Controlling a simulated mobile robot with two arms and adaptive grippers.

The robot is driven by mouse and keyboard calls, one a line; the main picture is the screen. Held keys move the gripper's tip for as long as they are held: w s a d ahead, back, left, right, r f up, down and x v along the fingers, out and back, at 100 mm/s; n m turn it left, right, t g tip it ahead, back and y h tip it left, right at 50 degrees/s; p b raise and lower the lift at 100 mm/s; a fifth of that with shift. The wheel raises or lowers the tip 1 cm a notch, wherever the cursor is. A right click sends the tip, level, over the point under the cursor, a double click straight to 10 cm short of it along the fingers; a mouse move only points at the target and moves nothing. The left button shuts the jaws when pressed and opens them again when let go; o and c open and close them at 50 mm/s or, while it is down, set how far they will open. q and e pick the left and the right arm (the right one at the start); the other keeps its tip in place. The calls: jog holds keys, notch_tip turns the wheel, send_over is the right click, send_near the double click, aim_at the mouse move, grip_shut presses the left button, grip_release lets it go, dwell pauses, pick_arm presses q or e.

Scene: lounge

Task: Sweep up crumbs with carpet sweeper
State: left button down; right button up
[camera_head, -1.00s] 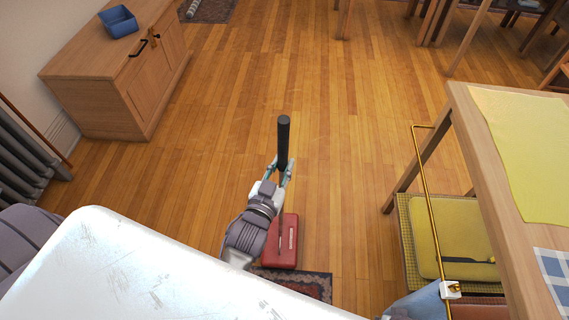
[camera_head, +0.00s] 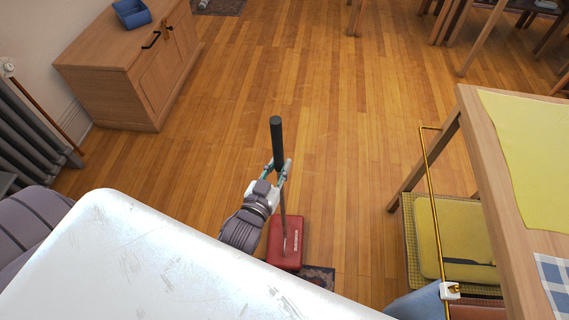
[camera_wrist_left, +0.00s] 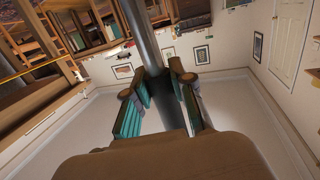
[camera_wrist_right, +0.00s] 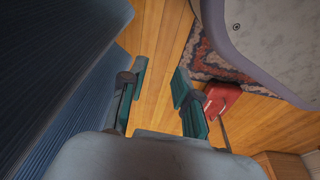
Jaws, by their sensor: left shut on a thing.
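The carpet sweeper has a red head (camera_head: 285,248) flat on the wood floor and a thin shaft rising to a black grip (camera_head: 276,142). My left gripper (camera_head: 278,168) is shut on the handle near the grip's lower end. The dark handle (camera_wrist_left: 138,25) also runs between its fingers in the left wrist view. My right gripper (camera_wrist_right: 160,82) is open with nothing between its fingers. The red head (camera_wrist_right: 222,98) shows beyond it in the right wrist view. I cannot make out any crumbs.
A patterned rug (camera_head: 318,278) lies by the sweeper head. A wooden table (camera_head: 468,125) and a yellow-cushioned seat (camera_head: 455,240) stand right, beside a thin gold rod (camera_head: 432,200). The floor ahead is clear.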

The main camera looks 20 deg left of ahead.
pick_arm(q)
jog(key=shift+s+a, duration=0.1)
jog(key=shift+a, duration=0.5)
pick_arm(e)
jog(key=shift+s+d+f, duration=0.1)
jog(key=shift+s+f, duration=0.3)
jog(key=shift+f, duration=0.05)
